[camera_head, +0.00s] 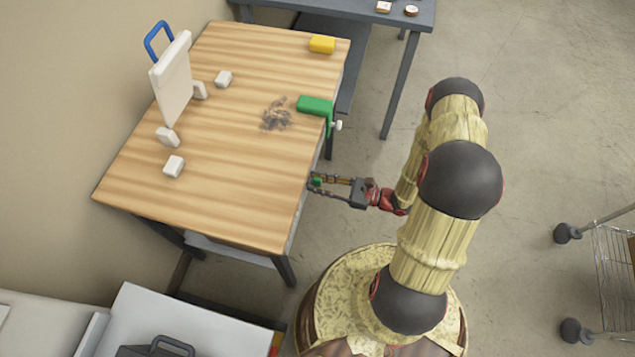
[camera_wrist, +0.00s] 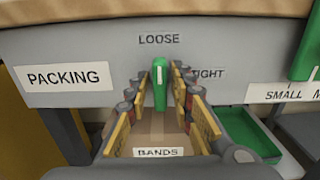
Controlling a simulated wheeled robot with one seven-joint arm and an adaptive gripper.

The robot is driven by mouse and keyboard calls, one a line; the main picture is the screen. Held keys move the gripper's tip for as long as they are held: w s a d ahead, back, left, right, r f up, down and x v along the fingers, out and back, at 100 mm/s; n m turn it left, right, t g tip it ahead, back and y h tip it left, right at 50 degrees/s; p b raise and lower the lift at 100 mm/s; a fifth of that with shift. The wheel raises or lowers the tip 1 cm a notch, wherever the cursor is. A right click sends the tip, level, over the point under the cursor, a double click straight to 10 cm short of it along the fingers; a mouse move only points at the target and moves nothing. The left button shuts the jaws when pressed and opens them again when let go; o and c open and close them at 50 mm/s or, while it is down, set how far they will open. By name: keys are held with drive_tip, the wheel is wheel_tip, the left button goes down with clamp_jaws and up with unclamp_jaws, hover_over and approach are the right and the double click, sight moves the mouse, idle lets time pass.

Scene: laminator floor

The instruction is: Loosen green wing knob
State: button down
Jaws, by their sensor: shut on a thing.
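The green wing knob (camera_wrist: 160,88) is on the grey front panel (camera_wrist: 60,50) under the tabletop's edge. It stands upright, its pale mark at the top below the word LOOSE; TIGHT is printed to its right. My gripper (camera_wrist: 162,80) is shut on the knob, one finger on each side. In the head view my gripper (camera_head: 320,186) reaches the table's right edge, with a bit of green knob (camera_head: 317,181) between its fingers. The knob's base is hidden.
In the wrist view, a BANDS bin (camera_wrist: 158,153) and a green tray (camera_wrist: 250,130) lie below the panel.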

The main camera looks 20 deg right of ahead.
drive_tip(key=c, duration=1.8)
unclamp_jaws()
drive_tip(key=shift+f, duration=0.1)
drive_tip(key=shift+c, duration=0.2)
drive_tip(key=shift+d, duration=0.1)
drive_tip(key=v, duration=1.2)
